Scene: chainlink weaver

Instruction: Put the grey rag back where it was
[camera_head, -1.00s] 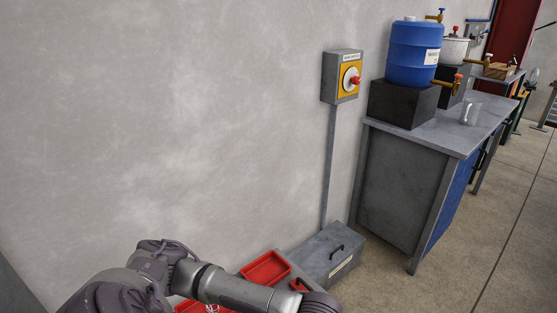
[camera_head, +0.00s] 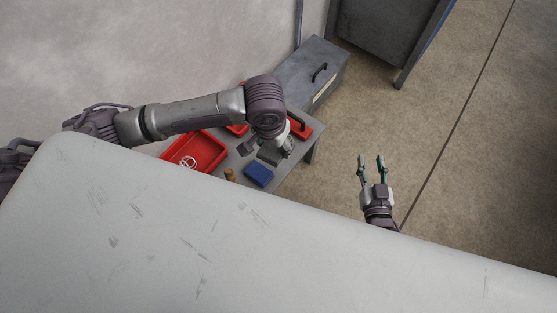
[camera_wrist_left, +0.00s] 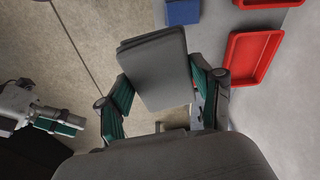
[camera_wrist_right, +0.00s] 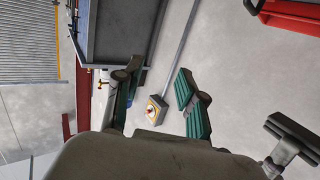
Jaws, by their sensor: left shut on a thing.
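The grey rag (camera_wrist_left: 158,68) is a folded, flat grey pad in the left wrist view, held between the teal fingers of my left gripper (camera_wrist_left: 165,98). In the head view the rag (camera_head: 268,156) shows as a small dark grey patch under my left gripper (camera_head: 276,150), over the small grey table, beside a blue block (camera_head: 259,174). How high it is above the table I cannot tell. My right gripper (camera_head: 371,160) is open and empty, out over the floor. It also shows open in the right wrist view (camera_wrist_right: 158,85).
A red tray (camera_head: 216,149) with white rings stands on the grey table (camera_head: 311,140), and another red tray shows in the left wrist view (camera_wrist_left: 233,56). A grey toolbox (camera_head: 308,72) is behind. A large pale surface fills the front. The floor at right is clear.

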